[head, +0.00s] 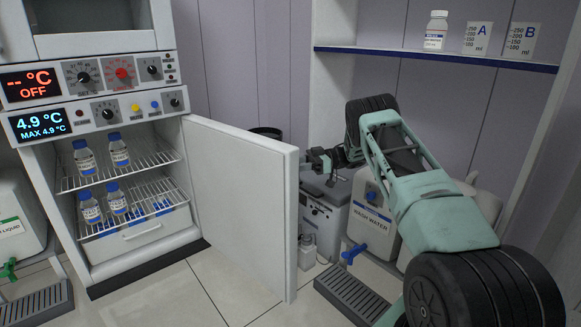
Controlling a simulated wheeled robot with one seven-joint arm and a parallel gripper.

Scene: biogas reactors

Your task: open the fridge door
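The fridge (118,190) stands at the left under two control panels. Its white door (243,205) is swung wide open, and the shelves inside are exposed. My gripper (318,165) is dark and small in the view. It is just to the right of the door's free edge, near its upper part. I cannot tell whether it touches the door or whether its fingers are open or shut. No handle shows on the door's visible face.
Several blue-capped bottles (120,150) stand on the fridge's wire shelves. A wash water container (372,212) stands beneath my arm, with a drain grate (350,293) in front. A wall shelf (440,58) is above. Floor is clear before the fridge.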

